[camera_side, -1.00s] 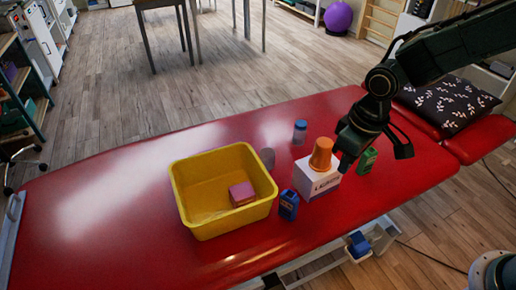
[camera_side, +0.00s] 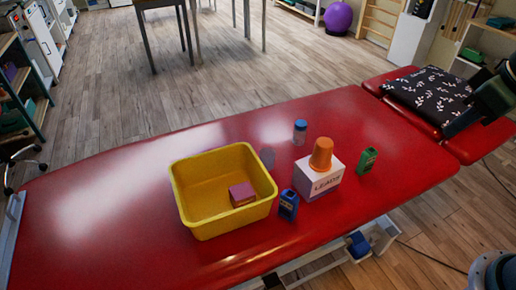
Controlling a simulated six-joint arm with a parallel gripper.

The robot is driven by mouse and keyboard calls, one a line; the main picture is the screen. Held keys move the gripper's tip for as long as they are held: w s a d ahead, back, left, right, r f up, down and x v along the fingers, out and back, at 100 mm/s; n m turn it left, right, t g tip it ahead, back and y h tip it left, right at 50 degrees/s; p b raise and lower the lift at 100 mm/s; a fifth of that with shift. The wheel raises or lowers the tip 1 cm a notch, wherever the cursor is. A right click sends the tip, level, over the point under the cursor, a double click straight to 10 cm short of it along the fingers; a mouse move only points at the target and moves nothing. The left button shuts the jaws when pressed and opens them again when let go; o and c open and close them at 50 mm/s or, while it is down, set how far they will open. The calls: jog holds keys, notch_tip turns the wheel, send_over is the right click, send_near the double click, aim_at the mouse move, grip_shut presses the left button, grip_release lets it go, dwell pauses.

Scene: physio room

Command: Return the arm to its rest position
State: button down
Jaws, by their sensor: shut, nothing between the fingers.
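My gripper (camera_side: 451,130) is at the right edge of the view, dark green, in front of the patterned pillow and over the right end of the red couch. It appears shut and holds nothing. Most of my arm is out of the picture. On the couch (camera_side: 95,215), well to the left of my gripper, stand a white box (camera_side: 319,181) with an upturned orange cup (camera_side: 321,154) on top, a green box (camera_side: 367,160), a blue container (camera_side: 288,204) and a blue-capped bottle (camera_side: 300,133). None of them touches my gripper.
A yellow bin (camera_side: 187,206) with a pink block (camera_side: 242,194) in it stands left of the white box. A greyish cup (camera_side: 268,157) stands behind its right rim. The patterned pillow (camera_side: 425,92) lies on the headrest. The couch's left part is clear.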

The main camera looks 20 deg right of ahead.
jog(key=s+d+r+m+t, duration=0.1)
jog(key=s+d, duration=0.1)
jog(key=s, duration=0.5)
jog(key=shift+d+r+h, duration=0.3)
jog(key=shift+d+r, duration=0.05)
jog(key=shift+d, duration=0.05)
dwell(0.8)
